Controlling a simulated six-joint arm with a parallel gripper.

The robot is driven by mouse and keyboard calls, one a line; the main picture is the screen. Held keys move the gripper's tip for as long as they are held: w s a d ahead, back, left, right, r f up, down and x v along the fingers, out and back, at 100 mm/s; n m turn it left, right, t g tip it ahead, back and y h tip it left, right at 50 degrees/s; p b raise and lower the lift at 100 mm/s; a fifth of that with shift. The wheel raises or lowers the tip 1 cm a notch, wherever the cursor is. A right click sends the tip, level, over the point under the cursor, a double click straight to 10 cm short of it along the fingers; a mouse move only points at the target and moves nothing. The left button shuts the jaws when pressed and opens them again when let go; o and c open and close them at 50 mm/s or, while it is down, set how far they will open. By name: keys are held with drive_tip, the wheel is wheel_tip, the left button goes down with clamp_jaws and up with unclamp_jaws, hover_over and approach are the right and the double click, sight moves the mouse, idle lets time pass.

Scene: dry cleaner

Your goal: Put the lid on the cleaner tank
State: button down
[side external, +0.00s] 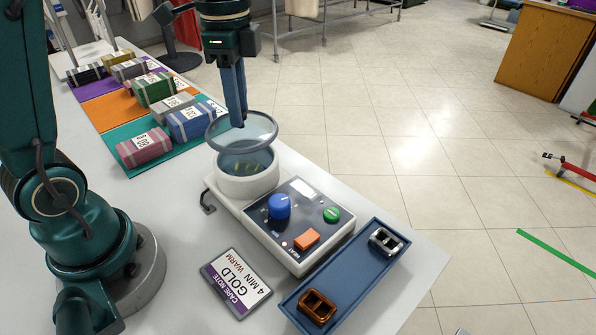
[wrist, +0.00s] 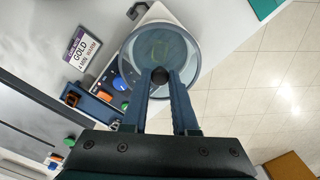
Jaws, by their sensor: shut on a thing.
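The lid (side external: 263,124) is a clear round disc with a grey rim, and it also shows in the wrist view (wrist: 188,42). My gripper (side external: 238,122) is shut on the lid's dark knob (wrist: 160,75) and holds the lid above the cleaner tank (side external: 247,186). In the side view the lid is a little tilted and apart from the tank's rim. The tank is a white round basin with liquid and some yellowish things inside. In the wrist view the lid covers most of the tank.
The cleaner's panel has a blue knob (side external: 279,206), a green button (side external: 331,215) and an orange switch (side external: 306,239). A blue tray (side external: 340,275) holds a silver and a bronze piece. A care note (side external: 236,282) lies left of it. Wrapped bundles (side external: 191,123) stand on coloured mats behind.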

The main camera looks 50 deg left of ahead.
sight(242, 131)
drive_tip(key=shift+f, duration=2.45)
drive_tip(key=shift+f, duration=0.15)
idle(0.4)
drive_tip(key=shift+c, duration=0.6)
unclamp_jaws()
drive_tip(key=shift+r, duration=3.55)
drive_tip(key=shift+c, duration=0.4)
